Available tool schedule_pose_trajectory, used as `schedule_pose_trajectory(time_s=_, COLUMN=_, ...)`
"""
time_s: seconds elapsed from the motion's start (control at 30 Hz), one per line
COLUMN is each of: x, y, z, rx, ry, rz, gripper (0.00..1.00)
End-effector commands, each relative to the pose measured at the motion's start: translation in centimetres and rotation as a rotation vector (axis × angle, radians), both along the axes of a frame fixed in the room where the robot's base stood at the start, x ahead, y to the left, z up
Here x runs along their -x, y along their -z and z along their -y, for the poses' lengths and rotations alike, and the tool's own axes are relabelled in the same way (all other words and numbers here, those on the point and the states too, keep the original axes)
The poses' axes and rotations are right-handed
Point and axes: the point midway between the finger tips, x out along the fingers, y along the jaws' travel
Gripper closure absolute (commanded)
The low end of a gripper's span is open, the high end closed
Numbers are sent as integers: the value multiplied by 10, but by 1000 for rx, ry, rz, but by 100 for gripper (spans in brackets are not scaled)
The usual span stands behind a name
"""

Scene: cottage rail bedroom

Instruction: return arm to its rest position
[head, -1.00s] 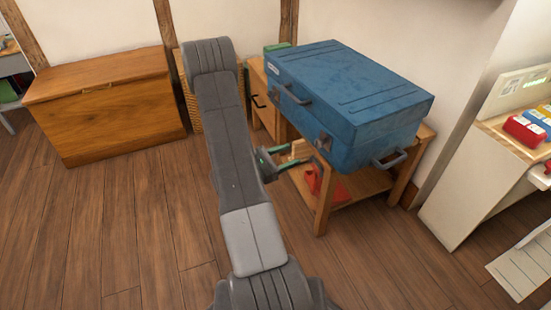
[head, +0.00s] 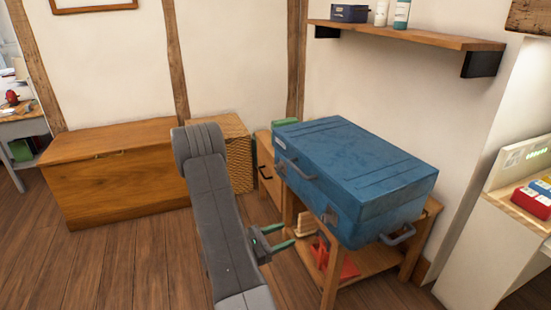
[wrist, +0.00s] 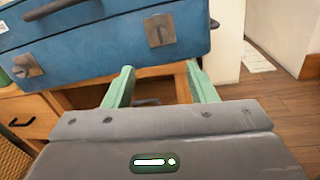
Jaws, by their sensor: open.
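My arm reaches up from the bottom of the head view and bends over at its top. My gripper (head: 290,234) sticks out to the right of the arm, beside the small wooden table (head: 330,285). Its two green fingers are apart, with nothing between them. In the wrist view the open fingers (wrist: 160,68) point toward the front of the blue suitcase (head: 355,175), just under its lower edge. The suitcase (wrist: 110,45) lies flat on top of the table. I cannot tell the exact gap between fingers and table.
A wooden chest (head: 115,175) and a wicker basket (head: 232,155) stand along the back wall. A red object (head: 345,262) lies on the table's lower shelf. A wall shelf (head: 400,35) hangs above the suitcase. Open wooden floor (head: 130,260) lies left of the arm.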

Motion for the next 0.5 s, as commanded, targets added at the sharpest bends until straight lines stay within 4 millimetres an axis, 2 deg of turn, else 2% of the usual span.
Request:
schedule_pose_trajectory(time_s=0.17, x=-4, y=1, z=10, rx=-1, ry=3, rz=1, gripper=49)
schedule_pose_trajectory(time_s=0.5, x=-23, y=1, z=49, rx=-1, ry=5, rz=2, gripper=49)
